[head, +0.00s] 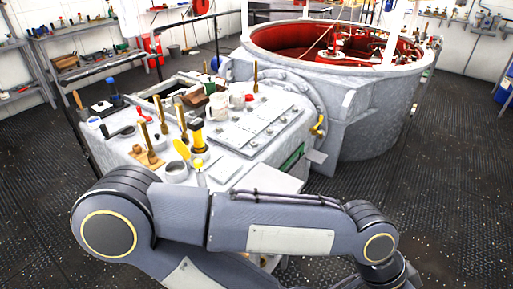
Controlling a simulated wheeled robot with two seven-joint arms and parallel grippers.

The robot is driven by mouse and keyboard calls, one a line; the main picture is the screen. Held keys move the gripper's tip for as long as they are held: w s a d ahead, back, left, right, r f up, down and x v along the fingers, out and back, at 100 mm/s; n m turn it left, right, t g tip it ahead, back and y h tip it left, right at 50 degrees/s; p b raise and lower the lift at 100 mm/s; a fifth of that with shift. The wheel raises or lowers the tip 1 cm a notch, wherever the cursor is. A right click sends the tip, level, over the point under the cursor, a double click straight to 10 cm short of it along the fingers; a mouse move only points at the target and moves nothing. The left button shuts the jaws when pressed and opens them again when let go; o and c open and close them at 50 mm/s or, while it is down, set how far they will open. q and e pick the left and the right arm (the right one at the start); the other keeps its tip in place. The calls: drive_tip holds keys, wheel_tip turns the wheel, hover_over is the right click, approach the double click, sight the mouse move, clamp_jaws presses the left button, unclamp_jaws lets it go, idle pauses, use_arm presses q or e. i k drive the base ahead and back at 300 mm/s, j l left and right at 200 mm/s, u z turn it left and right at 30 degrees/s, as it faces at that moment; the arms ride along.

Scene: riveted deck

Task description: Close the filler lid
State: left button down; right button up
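I cannot single out the filler lid with certainty. A grey-white metal housing (222,165) stands ahead of me, with a bolted rectangular plate (262,122) on its top. A dark rectangular opening (168,88) shows in its top at the back left. Behind it is a large round tank (375,125), open at the top, with a red interior. A yellow handle (318,127) is on the housing's right side, by a round flange. One of my arms crosses the front of the view and hides the housing's lower front. Neither gripper shows.
Tools, mugs (217,106), a yellow flashlight (197,136) and a small pot (176,172) crowd the housing top. Shelves (90,40) stand at the back left. A red bucket (201,6) hangs behind. The dark deck (455,180) is open at right.

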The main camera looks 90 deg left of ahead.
sight(180, 145)
drive_tip(key=i+j+u, duration=0.15)
drive_tip(key=i+u, duration=0.2)
drive_tip(key=u, duration=0.15)
drive_tip(key=i+u, duration=0.35)
drive_tip(key=u, duration=0.15)
drive_tip(key=i+l+u, duration=0.15)
drive_tip(key=i+u, duration=0.2)
drive_tip(key=u, duration=0.15)
drive_tip(key=i+u, duration=0.2)
drive_tip(key=u, duration=0.3)
drive_tip(key=i+u, duration=0.2)
drive_tip(key=u, duration=0.25)
drive_tip(key=i+u, duration=0.2)
drive_tip(key=u, duration=0.3)
drive_tip(key=i+l+u, duration=0.2)
drive_tip(key=u, duration=0.3)
drive_tip(key=i+l+u, duration=0.1)
drive_tip(key=u, duration=0.35)
drive_tip(key=i+l+u, duration=0.1)
drive_tip(key=l+u, duration=0.4)
drive_tip(key=i+l+u, duration=0.15)
drive_tip(key=u, duration=0.25)
drive_tip(key=i+l+u, duration=0.2)
drive_tip(key=u, duration=0.2)
drive_tip(key=i+j+u, duration=0.2)
drive_tip(key=j, duration=0.15)
drive_tip(key=i+j+u, duration=0.15)
drive_tip(key=i+j, duration=0.05)
drive_tip(key=j, duration=0.1)
